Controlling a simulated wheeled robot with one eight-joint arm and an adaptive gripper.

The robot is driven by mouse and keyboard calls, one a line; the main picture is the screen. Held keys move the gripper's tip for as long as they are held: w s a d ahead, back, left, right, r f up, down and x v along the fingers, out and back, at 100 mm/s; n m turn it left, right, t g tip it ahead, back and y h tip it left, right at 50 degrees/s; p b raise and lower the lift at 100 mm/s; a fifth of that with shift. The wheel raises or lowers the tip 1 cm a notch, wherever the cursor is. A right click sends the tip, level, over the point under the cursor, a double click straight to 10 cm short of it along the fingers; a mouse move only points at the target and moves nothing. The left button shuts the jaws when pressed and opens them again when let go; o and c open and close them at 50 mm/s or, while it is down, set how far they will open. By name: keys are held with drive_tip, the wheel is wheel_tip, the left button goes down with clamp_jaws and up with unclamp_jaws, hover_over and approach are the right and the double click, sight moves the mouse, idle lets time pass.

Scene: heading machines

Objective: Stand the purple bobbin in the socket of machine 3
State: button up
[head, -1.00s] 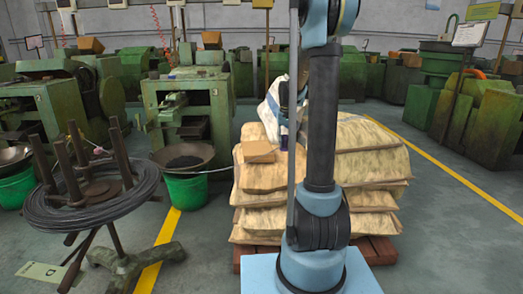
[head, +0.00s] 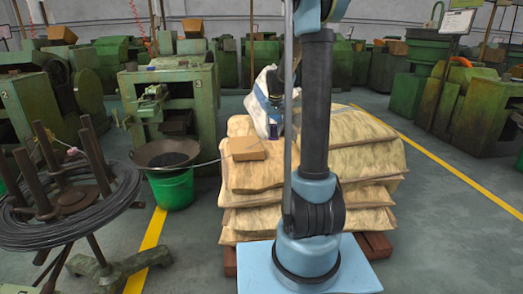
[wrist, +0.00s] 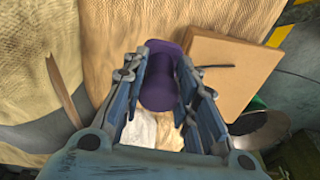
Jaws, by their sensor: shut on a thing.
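The purple bobbin (wrist: 160,78) is between the two fingers of my gripper (wrist: 165,95) in the wrist view, and the fingers are shut on it. In the head view a small purple part of the bobbin (head: 273,130) shows beside my arm, in front of a white bag and above the sacks. My gripper is mostly hidden behind my arm there. A green machine (head: 170,95) stands left of the sacks, with other green machines farther back.
Stacked tan sacks (head: 350,140) on a reddish pallet (head: 378,243) stand just ahead, with a cardboard box (head: 246,148) on top. A wire coil stand (head: 65,195) and a green bucket (head: 172,190) with a pan are at left. Open floor (head: 455,230) lies at right.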

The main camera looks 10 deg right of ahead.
wheel_tip(320, 180, down, 10)
drive_tip(key=shift+r, duration=0.1)
idle(0.4)
drive_tip(key=o, duration=0.9)
drive_tip(key=shift+c, duration=0.2)
